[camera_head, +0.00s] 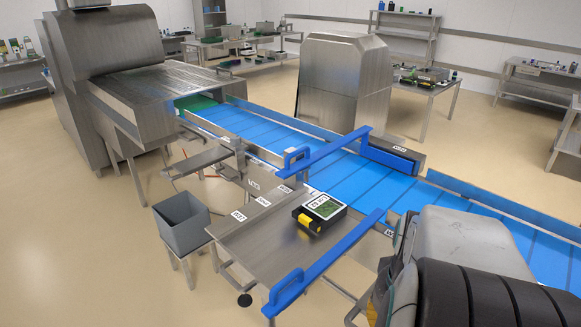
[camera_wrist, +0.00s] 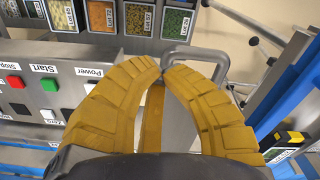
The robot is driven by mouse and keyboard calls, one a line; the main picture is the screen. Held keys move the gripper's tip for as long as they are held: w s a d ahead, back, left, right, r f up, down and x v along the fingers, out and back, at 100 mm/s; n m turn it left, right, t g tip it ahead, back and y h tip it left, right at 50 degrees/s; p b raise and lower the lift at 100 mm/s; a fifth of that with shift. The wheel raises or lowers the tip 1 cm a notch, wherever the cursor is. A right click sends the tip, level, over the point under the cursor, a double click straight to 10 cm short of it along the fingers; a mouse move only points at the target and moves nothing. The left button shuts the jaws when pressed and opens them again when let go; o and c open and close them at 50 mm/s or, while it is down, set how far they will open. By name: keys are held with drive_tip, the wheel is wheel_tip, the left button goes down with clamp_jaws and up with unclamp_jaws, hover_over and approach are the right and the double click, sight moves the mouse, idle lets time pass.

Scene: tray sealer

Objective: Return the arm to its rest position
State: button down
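My gripper (camera_wrist: 162,70) shows in the wrist view as two curved yellow fingers. Their tips come close together, and I see nothing held between them. A grey metal loop handle (camera_wrist: 197,52) lies beyond the right fingertip; I cannot tell whether they touch. In the head view, my arm fills the lower right corner, near the conveyor, and most of the gripper is hidden there. The tray sealer (camera_head: 105,50) stands at the left, with the blue conveyor belt (camera_head: 340,172) running from it toward the lower right.
A black-and-yellow device (camera_head: 319,211) lies on the steel side table (camera_head: 256,250) between blue guide rails (camera_head: 330,258). A grey bin (camera_head: 182,222) stands at its left. The wrist view shows a button panel (camera_wrist: 62,92) and several filled containers (camera_wrist: 100,17). Floor at left is clear.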

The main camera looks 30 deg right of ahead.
drive_tip(key=w+a+r+n+t, duration=0.2)
drive_tip(key=a+n, duration=0.3)
drive_tip(key=a, duration=0.2)
drive_tip(key=w+a+r+n+t, duration=0.1)
drive_tip(key=w+a+r+n, duration=0.2)
drive_tip(key=a+n, duration=0.2)
drive_tip(key=shift+a+t, duration=0.4)
drive_tip(key=shift+a, duration=0.9)
drive_tip(key=shift+r, duration=0.1)
